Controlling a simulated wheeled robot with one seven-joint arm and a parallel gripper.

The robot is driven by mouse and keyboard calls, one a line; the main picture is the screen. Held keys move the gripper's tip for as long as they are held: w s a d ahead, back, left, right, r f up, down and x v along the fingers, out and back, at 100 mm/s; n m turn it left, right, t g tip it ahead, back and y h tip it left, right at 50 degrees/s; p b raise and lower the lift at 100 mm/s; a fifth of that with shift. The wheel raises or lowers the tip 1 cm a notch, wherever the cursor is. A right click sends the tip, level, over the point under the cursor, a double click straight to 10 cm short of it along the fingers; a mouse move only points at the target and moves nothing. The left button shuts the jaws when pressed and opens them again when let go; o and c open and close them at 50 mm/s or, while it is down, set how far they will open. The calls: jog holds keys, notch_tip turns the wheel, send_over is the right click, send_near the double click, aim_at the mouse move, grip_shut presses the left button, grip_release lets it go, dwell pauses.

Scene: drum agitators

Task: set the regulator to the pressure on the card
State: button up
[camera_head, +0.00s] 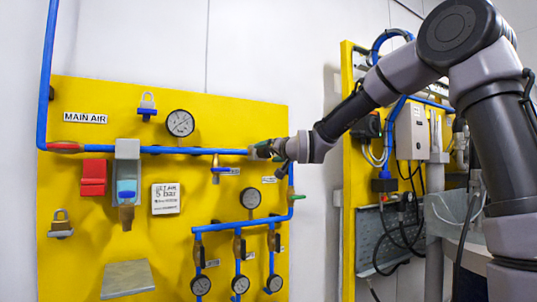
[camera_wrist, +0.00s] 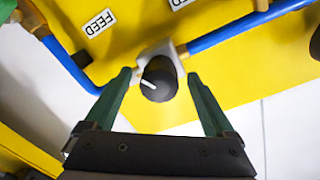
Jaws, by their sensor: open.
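The regulator (camera_wrist: 158,78) shows in the wrist view as a grey body on the blue pipe with a black round knob that bears a white mark. My gripper (camera_wrist: 162,85) is open, with one green finger on each side of the knob. I cannot tell whether the fingers touch it. In the head view my gripper (camera_head: 275,149) is at the right end of the upper blue pipe and hides most of the regulator. The white card (camera_head: 166,199) on the yellow board reads "SET AIR 5 bar", with smaller print below. A round gauge (camera_head: 251,198) sits below my gripper.
The yellow board (camera_head: 75,250) also carries a larger gauge (camera_head: 180,123), a red block (camera_head: 93,177), padlocks and a lower blue pipe (camera_head: 235,224) with several valves and gauges. A second yellow board (camera_head: 348,200) with a grey box stands to the right.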

jog(key=v, duration=1)
jog(key=shift+s+d, duration=0.2)
jog(key=shift+s, duration=0.15)
jog(key=s+d+f+m+g+h, duration=0.1)
jog(key=s+d+f+m+h, duration=0.25)
jog(key=d, duration=0.55)
jog(key=s+d+f+g+h, duration=0.1)
jog(key=s+d+f+h, duration=0.2)
jog(key=s+d+h, duration=0.4)
jog(key=s+d+f+g+y, duration=0.1)
jog(key=s+d+f+g, duration=0.2)
jog(key=s, duration=0.5)
jog(key=s+d+f+g+y, duration=0.2)
jog(key=s+d+f+g, duration=0.1)
jog(key=s, duration=0.5)
jog(key=shift+d+f, duration=0.85)
jog(key=shift+f, duration=0.05)
